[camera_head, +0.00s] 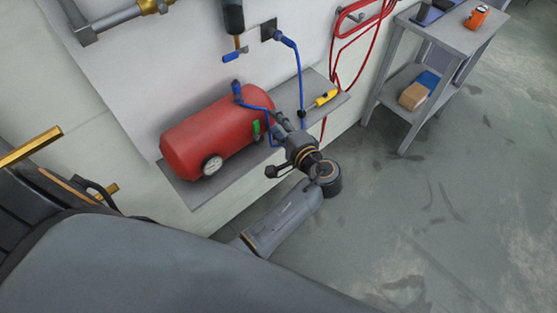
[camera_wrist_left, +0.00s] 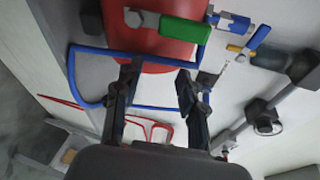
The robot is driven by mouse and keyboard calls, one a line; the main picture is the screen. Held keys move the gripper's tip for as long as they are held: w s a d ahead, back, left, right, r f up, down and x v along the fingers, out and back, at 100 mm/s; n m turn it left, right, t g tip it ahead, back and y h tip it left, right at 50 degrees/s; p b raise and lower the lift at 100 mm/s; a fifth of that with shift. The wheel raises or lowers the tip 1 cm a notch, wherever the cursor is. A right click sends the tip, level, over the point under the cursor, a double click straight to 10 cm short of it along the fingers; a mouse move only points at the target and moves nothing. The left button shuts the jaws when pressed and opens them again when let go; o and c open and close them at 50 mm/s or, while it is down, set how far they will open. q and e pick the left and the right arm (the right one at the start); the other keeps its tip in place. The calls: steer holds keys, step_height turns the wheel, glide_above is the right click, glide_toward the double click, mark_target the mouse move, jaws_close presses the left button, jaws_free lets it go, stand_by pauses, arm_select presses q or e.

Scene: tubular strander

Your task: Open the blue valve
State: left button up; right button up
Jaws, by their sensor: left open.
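The blue valve has a blue lever (camera_head: 235,56) on a brass fitting under a dark cylinder on the wall, above the red tank (camera_head: 215,135). In the left wrist view the blue lever (camera_wrist_left: 259,37) shows at upper right on its brass fitting. My left gripper (camera_head: 274,143) is in front of the right end of the tank, below and to the right of the blue lever and apart from it. In the left wrist view its two fingers (camera_wrist_left: 157,74) are spread with nothing held between them. My right gripper is not in view.
A green lever (camera_head: 256,130) sits at the tank's right end, near my left gripper; it also shows in the left wrist view (camera_wrist_left: 185,31). A blue hose (camera_head: 300,78) hangs close by. A yellow tool (camera_head: 326,97) lies on the shelf. A grey table (camera_head: 440,30) stands at upper right.

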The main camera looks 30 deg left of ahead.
arm_select(q)
steer(key=f+h, duration=0.1)
steer(key=f, duration=0.3)
steer(key=s+d+f+m+h, duration=0.1)
steer(key=f, duration=0.2)
steer(key=s+f+h, duration=0.1)
steer(key=f, duration=0.3)
steer(key=shift+s+d+f+m+b, duration=0.2)
steer(key=shift+d+f+m+b, duration=0.1)
steer(key=shift+f+m, duration=0.1)
